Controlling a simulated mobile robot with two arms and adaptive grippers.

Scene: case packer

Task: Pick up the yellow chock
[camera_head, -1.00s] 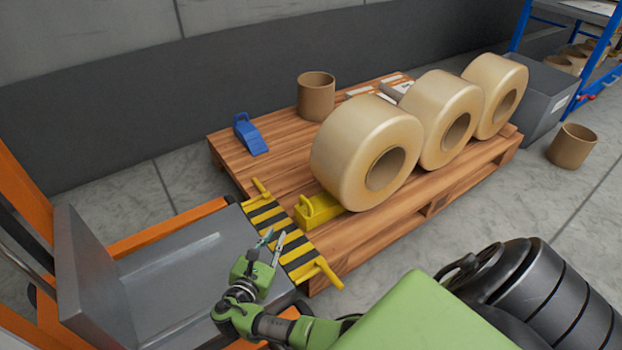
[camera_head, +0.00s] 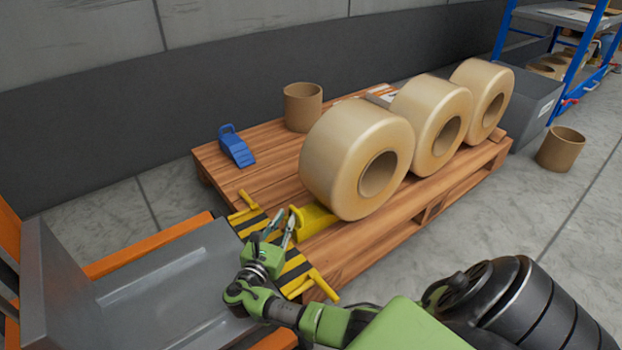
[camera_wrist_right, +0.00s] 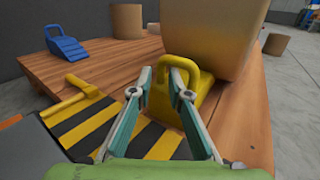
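The yellow chock (camera_head: 314,220) sits on the wooden pallet against the near-left tape roll. In the right wrist view the chock (camera_wrist_right: 182,88) shows its raised loop handle, which lies just beyond and between my fingertips. My right gripper (camera_head: 279,220) is open; its two fingers (camera_wrist_right: 163,78) point at the handle, with nothing clearly held. Part of the chock is hidden behind the right finger in the wrist view and behind the gripper in the head view. My left gripper is not in view.
Three big tape rolls (camera_head: 335,150) stand in a row on the pallet (camera_head: 265,186). A blue chock (camera_head: 236,148) and a cardboard core (camera_head: 303,106) are farther back. A yellow-black striped plate (camera_head: 296,268) with yellow handles lies between the pallet and the grey lift platform (camera_head: 165,290).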

